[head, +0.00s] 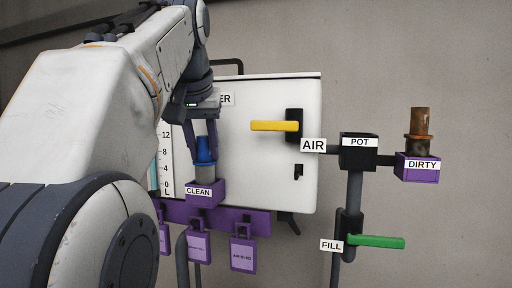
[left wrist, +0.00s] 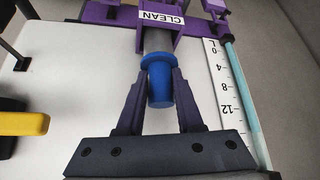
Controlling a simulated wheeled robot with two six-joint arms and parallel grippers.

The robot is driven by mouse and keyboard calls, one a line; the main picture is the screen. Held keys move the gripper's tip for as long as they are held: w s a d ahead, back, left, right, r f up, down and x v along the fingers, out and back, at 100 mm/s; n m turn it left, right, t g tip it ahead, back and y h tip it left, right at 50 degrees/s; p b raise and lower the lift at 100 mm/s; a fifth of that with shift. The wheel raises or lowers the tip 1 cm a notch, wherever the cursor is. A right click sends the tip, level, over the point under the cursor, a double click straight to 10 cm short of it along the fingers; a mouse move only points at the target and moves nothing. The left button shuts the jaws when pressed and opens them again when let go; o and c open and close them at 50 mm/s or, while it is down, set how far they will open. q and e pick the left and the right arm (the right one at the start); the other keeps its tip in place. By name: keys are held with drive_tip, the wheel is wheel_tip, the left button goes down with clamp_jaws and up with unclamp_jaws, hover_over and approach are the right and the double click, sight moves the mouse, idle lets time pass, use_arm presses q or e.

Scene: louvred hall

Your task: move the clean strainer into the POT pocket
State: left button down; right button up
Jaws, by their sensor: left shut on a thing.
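The clean strainer has a blue top (head: 205,150) and a grey lower part (head: 205,173). It stands upright in the purple CLEAN holder (head: 206,191), with its lower end hidden inside. My left gripper (head: 205,143) is shut on the blue top from above. In the left wrist view the fingers (left wrist: 158,88) lie on both sides of the blue top (left wrist: 160,82). The black POT pocket (head: 358,157) is to the right, on a grey pipe. My right gripper is not in view.
The purple DIRTY holder (head: 418,171) with a rusty brown strainer (head: 421,122) is right of the POT pocket. A yellow handle (head: 275,126) sticks out between CLEAN and POT. A green FILL handle (head: 376,241) is below POT. Purple tags (head: 243,254) hang below CLEAN.

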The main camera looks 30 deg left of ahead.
use_arm(q)
drive_tip(key=shift+c, duration=2.4)
unclamp_jaws()
drive_tip(key=shift+r, duration=0.1)
wheel_tip(320, 180, up, 6)
drive_tip(key=s+d+p, duration=0.1)
drive_tip(key=p, duration=0.5)
drive_tip(key=shift+s+r, duration=0.25)
drive_tip(key=shift+s, duration=0.15)
drive_tip(key=v, duration=0.7)
drive_tip(key=shift+r, duration=0.2)
